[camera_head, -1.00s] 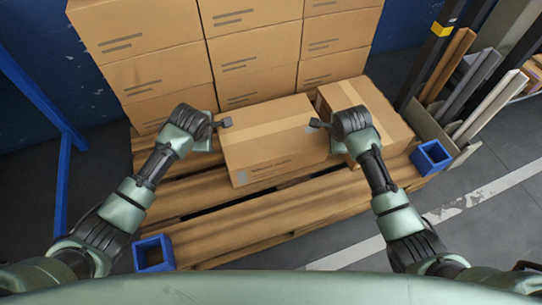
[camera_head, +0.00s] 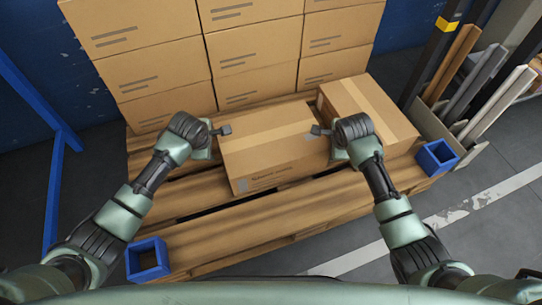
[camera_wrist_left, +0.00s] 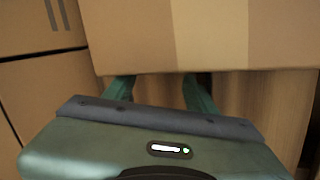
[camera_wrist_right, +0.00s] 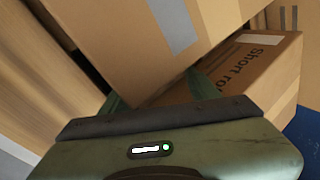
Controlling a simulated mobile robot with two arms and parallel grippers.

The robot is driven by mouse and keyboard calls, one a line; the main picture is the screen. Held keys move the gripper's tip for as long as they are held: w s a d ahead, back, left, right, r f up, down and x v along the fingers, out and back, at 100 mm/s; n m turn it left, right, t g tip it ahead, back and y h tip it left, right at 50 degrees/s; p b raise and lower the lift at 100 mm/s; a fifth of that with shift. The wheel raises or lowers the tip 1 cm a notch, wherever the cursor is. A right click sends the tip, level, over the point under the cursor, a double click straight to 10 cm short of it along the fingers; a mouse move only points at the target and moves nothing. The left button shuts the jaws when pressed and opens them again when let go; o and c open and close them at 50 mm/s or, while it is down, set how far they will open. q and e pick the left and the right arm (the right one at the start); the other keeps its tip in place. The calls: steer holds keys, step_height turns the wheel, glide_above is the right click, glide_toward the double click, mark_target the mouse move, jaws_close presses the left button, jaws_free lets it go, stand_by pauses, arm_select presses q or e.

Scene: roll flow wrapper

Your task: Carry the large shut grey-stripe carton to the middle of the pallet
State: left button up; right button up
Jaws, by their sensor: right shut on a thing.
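The large shut carton (camera_head: 262,150), with a paler tape band along its top and a grey stripe at its front left corner, is over the middle of the wooden pallet (camera_head: 240,238). The grey stripe shows in the right wrist view (camera_wrist_right: 174,25). My left gripper (camera_head: 222,130) is at the carton's left side, its fingers apart at the carton's edge in the left wrist view (camera_wrist_left: 158,92). My right gripper (camera_head: 318,130) is shut on the carton at its right side. Whether the carton's underside touches the pallet is hidden.
Stacked cartons (camera_head: 250,50) stand behind. Another carton (camera_head: 368,112) stands close on the right, with printed text in the right wrist view (camera_wrist_right: 250,70). Blue corner blocks (camera_head: 148,259) (camera_head: 436,158) are at the pallet's front corners. Posts and boards (camera_head: 470,90) stand at right.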

arm_select(q)
steer(key=shift+o, duration=0.3)
steer(key=shift+d+r, duration=0.1)
steer(key=shift+r, duration=0.05)
arm_select(e)
steer(key=shift+w+r, duration=0.1)
steer(key=shift+r, duration=0.15)
arm_select(q)
steer(key=o, duration=0.4)
steer(key=shift+a, duration=0.35)
arm_select(e)
steer(key=shift+d, duration=0.35)
arm_select(q)
steer(key=shift+a, duration=0.35)
arm_select(e)
steer(key=shift+d, duration=0.35)
arm_select(q)
steer(key=shift+a, duration=0.1)
arm_select(e)
steer(key=o, duration=0.6)
steer(key=shift+d+f, duration=0.1)
steer(key=shift+c, duration=0.2)
